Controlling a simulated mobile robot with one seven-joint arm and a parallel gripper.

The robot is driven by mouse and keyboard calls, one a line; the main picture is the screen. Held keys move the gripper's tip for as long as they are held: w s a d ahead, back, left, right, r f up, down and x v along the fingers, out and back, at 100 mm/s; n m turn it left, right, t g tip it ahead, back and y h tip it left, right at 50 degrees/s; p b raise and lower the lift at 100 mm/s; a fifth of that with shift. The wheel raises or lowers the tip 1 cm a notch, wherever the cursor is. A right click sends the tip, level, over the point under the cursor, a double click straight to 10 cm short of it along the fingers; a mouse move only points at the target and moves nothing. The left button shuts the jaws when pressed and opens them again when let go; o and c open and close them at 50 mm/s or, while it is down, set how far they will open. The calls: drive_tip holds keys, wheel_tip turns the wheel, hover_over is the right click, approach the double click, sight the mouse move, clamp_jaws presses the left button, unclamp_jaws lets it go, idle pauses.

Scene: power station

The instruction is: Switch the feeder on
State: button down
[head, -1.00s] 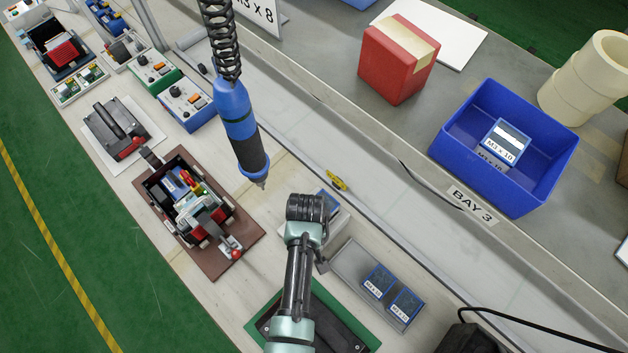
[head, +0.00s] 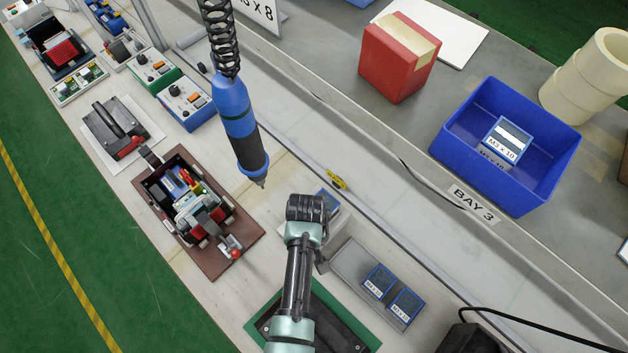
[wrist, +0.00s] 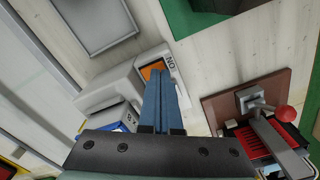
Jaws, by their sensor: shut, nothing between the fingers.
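The feeder (wrist: 113,86) is a pale grey-white unit with an orange switch (wrist: 153,70) and a white plate marked "ON" (wrist: 171,64) beside it. My gripper (wrist: 160,77) is shut and empty. In the wrist view its blue fingertips overlap the lower part of the orange switch; I cannot tell whether they touch it. In the head view the feeder (head: 338,226) is mostly hidden behind my arm, and my fingers are hidden too.
A blue electric screwdriver (head: 240,135) hangs on a coiled cord just left of my wrist. A brown board with a red-knobbed lever device (head: 245,250) lies left. A grey tray (head: 350,262) with two blue boxes lies right. A green-edged board (head: 350,325) is in front.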

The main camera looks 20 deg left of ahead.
drive_tip(key=shift+f+b, duration=0.45)
drive_tip(key=shift+f, duration=0.2)
wheel_tip(320, 180, up, 7)
drive_tip(key=p, duration=0.7)
idle(0.3)
idle(0.5)
